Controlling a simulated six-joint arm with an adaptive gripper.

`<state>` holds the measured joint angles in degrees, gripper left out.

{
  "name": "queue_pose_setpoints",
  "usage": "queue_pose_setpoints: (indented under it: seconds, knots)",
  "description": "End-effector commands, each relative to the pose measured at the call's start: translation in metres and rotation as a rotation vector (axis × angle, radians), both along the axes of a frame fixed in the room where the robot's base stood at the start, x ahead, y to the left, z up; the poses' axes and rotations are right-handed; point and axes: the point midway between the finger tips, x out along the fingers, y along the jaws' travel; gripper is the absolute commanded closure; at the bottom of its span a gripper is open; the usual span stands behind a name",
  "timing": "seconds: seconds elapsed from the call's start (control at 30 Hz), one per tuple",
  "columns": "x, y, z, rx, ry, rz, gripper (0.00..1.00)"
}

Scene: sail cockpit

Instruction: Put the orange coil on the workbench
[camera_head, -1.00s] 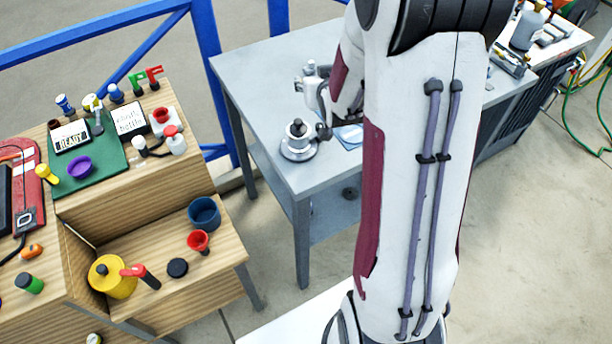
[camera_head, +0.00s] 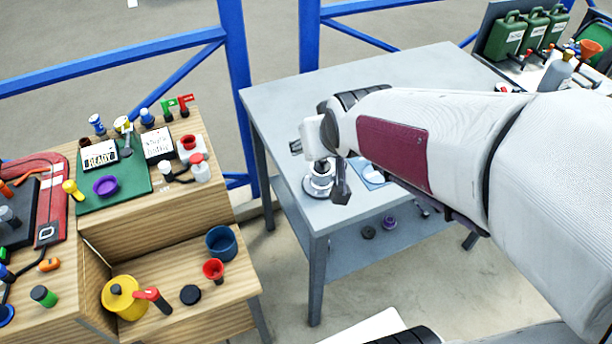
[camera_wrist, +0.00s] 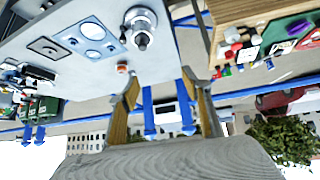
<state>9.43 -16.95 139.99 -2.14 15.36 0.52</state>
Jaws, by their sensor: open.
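I cannot make out an orange coil for certain in either view. A small orange piece (camera_head: 49,264) lies on the wooden bench at the left, too small to name. A small orange-red and white round thing (camera_wrist: 122,68) is near the table edge in the wrist view. The grey metal table (camera_head: 400,75) stands in the middle; a silver stepped cylinder on a round base (camera_head: 318,188) stands near its front left corner. My gripper (camera_head: 318,168) is above that corner, partly hiding the cylinder. In the wrist view my gripper (camera_wrist: 165,105) is open, with nothing between its fingers.
Green jerrycans (camera_head: 505,35) stand at the back right. Blue railings (camera_head: 236,80) run behind.

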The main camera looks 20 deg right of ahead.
Motion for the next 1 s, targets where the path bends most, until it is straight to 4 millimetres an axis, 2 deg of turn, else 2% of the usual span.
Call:
queue_pose_setpoints:
  seconds: [0.3,0.63,0.8,1.0]
  knots:
    - [-0.071,0.036,0.017,0.021,0.094,0.062,0.52]
    - [-0.146,0.062,0.021,0.037,0.194,0.126,0.52]
    - [-0.167,0.067,0.020,0.041,0.223,0.144,0.52]
    - [-0.173,0.068,0.020,0.043,0.234,0.148,0.52]
